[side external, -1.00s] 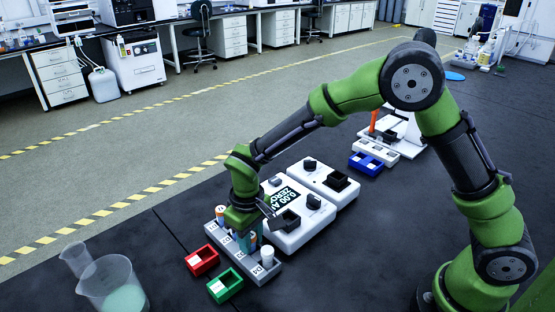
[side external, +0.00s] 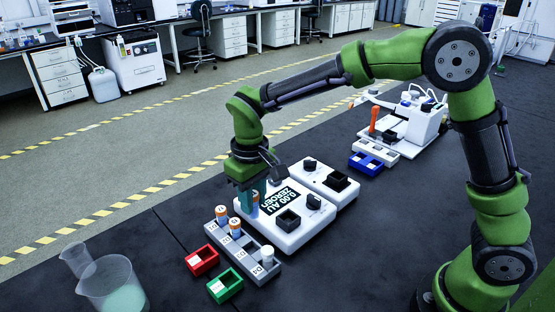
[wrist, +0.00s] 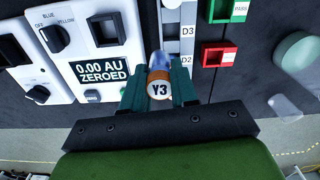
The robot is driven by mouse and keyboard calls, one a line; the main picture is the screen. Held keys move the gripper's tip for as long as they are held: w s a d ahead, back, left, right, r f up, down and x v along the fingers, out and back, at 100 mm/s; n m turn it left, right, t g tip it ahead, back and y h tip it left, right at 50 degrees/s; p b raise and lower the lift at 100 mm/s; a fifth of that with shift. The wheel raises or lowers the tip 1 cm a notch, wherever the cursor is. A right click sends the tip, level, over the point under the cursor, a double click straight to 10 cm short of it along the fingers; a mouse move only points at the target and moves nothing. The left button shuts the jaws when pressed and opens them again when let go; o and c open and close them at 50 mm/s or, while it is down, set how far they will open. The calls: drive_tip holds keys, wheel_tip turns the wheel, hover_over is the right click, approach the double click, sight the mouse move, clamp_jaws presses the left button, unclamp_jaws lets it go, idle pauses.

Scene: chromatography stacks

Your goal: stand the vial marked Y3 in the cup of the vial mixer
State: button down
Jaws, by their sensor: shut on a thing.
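The vial marked Y3 (wrist: 158,90), with an orange band, is held between the fingers of my gripper (wrist: 160,92). In the side view, my gripper (side external: 253,198) is shut on the vial and holds it above the grey rack (side external: 251,251), near the display box. A white box (side external: 325,172) with a knob and a black square cup (side external: 338,180) stands behind the display box. It may be the vial mixer, but no name on it is readable. The cup looks empty.
The display box (side external: 270,228), reading 0.00 AU ZEROED, has a knob and dark square socket. The rack holds other vials (side external: 235,227). Red (side external: 202,261) and green (side external: 226,286) trays stand in front, beakers (side external: 110,285) at front left, blue tray (side external: 366,164) farther back.

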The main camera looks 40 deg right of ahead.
drive_tip(key=shift+s+d+f+m, duration=0.3)
drive_tip(key=shift+d+m, duration=0.35)
drive_tip(key=shift+d, duration=4.05)
drive_tip(key=shift+s+d+f+m, duration=0.3)
drive_tip(key=shift+d+m, duration=0.3)
drive_tip(key=shift+d, duration=4.05)
drive_tip(key=shift+s+d+f+m, duration=0.2)
drive_tip(key=shift+d+f+m, duration=0.35)
drive_tip(key=shift+d, duration=4.15)
drive_tip(key=shift+f, duration=1.3)
drive_tip(key=c, duration=0.8)
unclamp_jaws()
drive_tip(key=shift+r, duration=0.1)
